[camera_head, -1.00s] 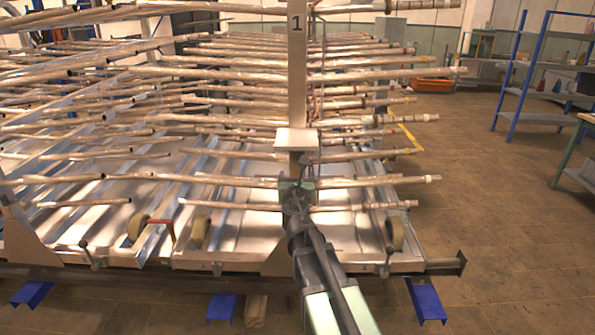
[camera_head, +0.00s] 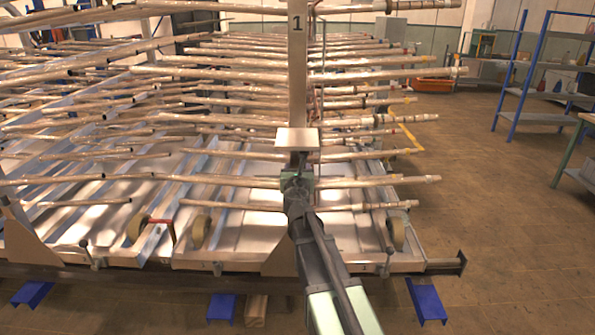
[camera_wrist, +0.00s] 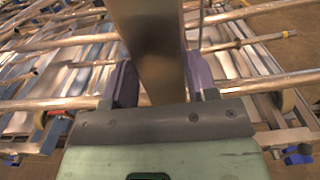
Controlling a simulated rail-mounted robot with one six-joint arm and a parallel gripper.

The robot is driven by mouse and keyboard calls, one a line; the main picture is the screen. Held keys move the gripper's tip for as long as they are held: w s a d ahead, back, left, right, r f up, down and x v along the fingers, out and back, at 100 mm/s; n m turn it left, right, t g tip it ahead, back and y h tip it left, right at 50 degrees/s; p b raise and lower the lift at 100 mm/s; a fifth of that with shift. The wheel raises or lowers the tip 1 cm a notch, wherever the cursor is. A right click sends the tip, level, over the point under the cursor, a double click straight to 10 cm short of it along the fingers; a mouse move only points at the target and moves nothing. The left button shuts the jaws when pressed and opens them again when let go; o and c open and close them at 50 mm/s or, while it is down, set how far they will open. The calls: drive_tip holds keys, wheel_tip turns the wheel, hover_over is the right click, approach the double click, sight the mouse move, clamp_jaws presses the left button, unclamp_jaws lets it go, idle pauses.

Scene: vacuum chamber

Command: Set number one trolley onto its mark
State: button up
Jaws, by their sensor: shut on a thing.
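The number one trolley (camera_head: 298,60) fills the left and middle of the head view. Its upright post has a black "1" near the top and a small flat plate lower down. My gripper (camera_head: 297,181) is shut on this post below the plate. In the wrist view the post (camera_wrist: 150,45) stands between my two dark finger pads (camera_wrist: 160,84). A yellow strip (camera_head: 405,134), perhaps part of a floor mark, shows beyond the trolley's right side; the rest is hidden or unclear.
Many long metal tubes stick out sideways from the trolley. Blue brackets (camera_head: 427,301) and a wooden block (camera_head: 255,311) are on the floor at its near edge. Blue shelving (camera_head: 520,90) and a green-legged bench (camera_head: 568,150) stand right. Brown floor is clear between.

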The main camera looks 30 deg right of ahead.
drive_tip(key=x, duration=0.8)
drive_tip(key=o, duration=1.3)
drive_tip(key=shift+s+a, duration=0.1)
drive_tip(key=shift+s, duration=0.05)
drive_tip(key=v, duration=1)
drive_tip(key=shift+s+a, duration=0.2)
drive_tip(key=shift+s, duration=0.15)
